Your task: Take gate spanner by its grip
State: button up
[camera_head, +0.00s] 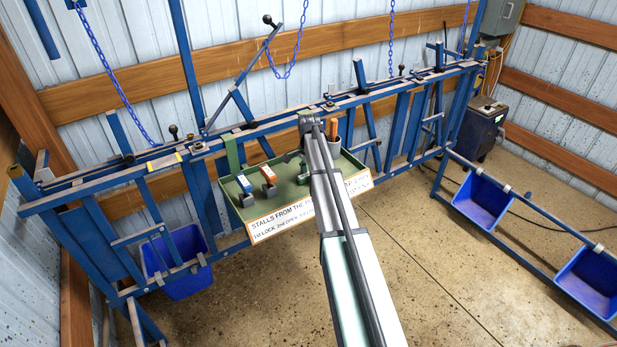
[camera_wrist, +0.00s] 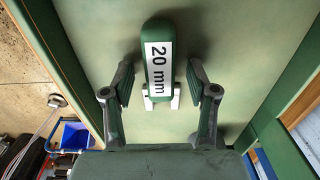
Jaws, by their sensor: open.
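A rounded green grip (camera_wrist: 158,35) with a white "20 mm" label shows in the wrist view, over the green tray (camera_wrist: 95,25). It is the only tool in that view; the pictures do not name it as the gate spanner. My gripper (camera_wrist: 160,78) is open, with one finger on each side of the grip and a visible gap on both sides. A pale bracket-like piece (camera_wrist: 160,98) shows below the label.
A blue-labelled tool (camera_head: 244,184) and an orange-labelled tool (camera_head: 268,174) stand in the tray left of my arm. An orange item (camera_head: 333,128) sits in a cup at the right. Blue gate bars and levers line the rail. Blue bins (camera_head: 482,198) stand right; open floor lies in front.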

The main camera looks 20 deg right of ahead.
grip_shut()
jog(key=shift+r, duration=0.1)
